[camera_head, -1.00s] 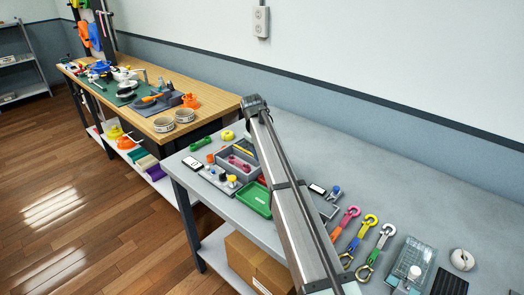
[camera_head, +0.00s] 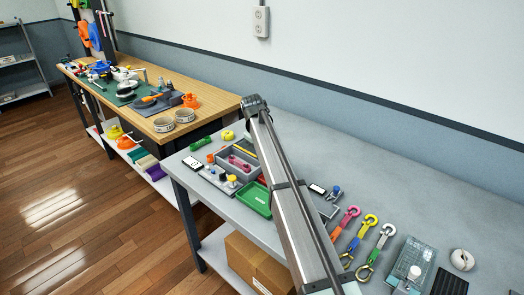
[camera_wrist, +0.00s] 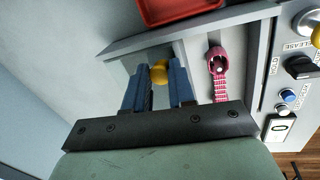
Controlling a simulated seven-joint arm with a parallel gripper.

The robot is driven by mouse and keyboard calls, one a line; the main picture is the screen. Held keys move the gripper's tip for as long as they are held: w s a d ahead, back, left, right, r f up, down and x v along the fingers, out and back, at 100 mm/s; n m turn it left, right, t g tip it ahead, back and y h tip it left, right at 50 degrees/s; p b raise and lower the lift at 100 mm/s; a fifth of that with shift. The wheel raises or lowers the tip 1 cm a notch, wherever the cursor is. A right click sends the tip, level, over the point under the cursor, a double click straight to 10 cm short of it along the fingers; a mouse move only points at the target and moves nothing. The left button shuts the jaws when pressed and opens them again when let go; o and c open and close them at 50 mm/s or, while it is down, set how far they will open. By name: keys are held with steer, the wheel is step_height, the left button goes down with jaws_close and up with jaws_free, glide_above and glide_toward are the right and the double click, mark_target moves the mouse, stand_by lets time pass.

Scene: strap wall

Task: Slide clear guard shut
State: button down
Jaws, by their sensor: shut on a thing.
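In the wrist view, my gripper (camera_wrist: 159,76) has its two blue fingers closed around a yellow knob (camera_wrist: 159,68). The knob sits over a grey-framed box (camera_wrist: 190,32). A paler pane lies around the knob, but I cannot clearly make out the clear guard's edges. A pink strap (camera_wrist: 220,80) lies inside the box, just right of the fingers. In the head view, the grey box (camera_head: 226,166) with the pink strap (camera_head: 239,163) is partly behind my arm, and my gripper is hidden there.
A control panel (camera_wrist: 292,75) with a dial, buttons and a display adjoins the box. A red tray (camera_wrist: 180,10) is beyond it. In the head view, a green tray (camera_head: 257,200) and several coloured hooks lie nearby. The back of the grey table (camera_head: 350,150) is clear.

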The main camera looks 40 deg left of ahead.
steer(key=s, duration=1)
steer(key=c, duration=0.9)
jaws_free()
steer(key=shift+c, duration=0.2)
steer(key=v, duration=1.3)
steer(key=shift+r, duration=0.4)
